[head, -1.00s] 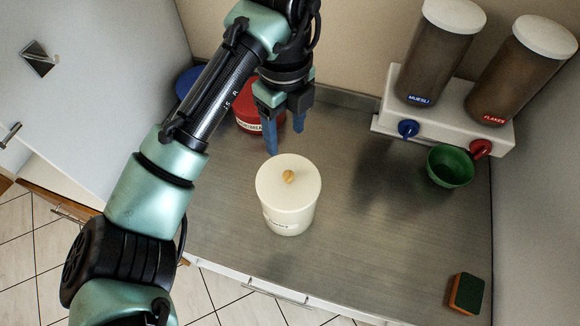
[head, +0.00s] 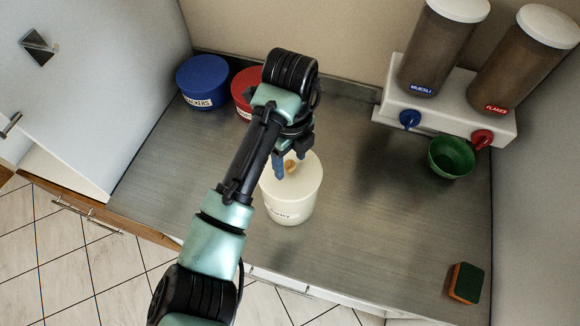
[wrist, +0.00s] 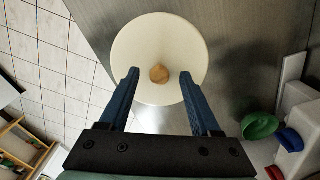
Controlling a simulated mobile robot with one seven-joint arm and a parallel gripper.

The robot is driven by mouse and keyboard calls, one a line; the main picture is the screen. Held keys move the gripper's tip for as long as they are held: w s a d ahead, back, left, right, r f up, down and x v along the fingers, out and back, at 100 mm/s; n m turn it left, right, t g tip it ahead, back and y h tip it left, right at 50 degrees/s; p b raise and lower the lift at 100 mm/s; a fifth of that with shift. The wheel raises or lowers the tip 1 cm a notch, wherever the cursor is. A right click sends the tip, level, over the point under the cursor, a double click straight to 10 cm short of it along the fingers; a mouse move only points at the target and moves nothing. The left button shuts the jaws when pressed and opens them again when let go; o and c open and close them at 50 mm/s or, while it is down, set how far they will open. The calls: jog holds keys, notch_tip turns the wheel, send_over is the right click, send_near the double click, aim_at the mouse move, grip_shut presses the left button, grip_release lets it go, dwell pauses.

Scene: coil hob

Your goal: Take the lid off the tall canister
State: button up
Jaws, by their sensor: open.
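The tall canister (head: 290,208) is cream white with a label on its front and stands upright on the steel counter. Its round white lid (head: 312,172) is on top, with a small wooden knob (wrist: 159,73) in the middle. In the head view my arm covers part of the lid and the canister's left side. My gripper (head: 289,172) is open, above the lid close to the knob. In the wrist view the blue fingertips (wrist: 158,74) stand on either side of the knob, with a gap on both sides. I cannot tell their exact height above the lid.
A blue canister (head: 203,82) and a red one (head: 243,92) stand at the back left. A dispenser unit (head: 445,112) is at the back right, with a green bowl (head: 451,157) below it. A sponge (head: 466,283) lies front right. The counter's middle right is clear.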

jog(key=shift+f, duration=0.15)
jog(key=shift+c, duration=0.2)
grip_shut()
dwell(1.2)
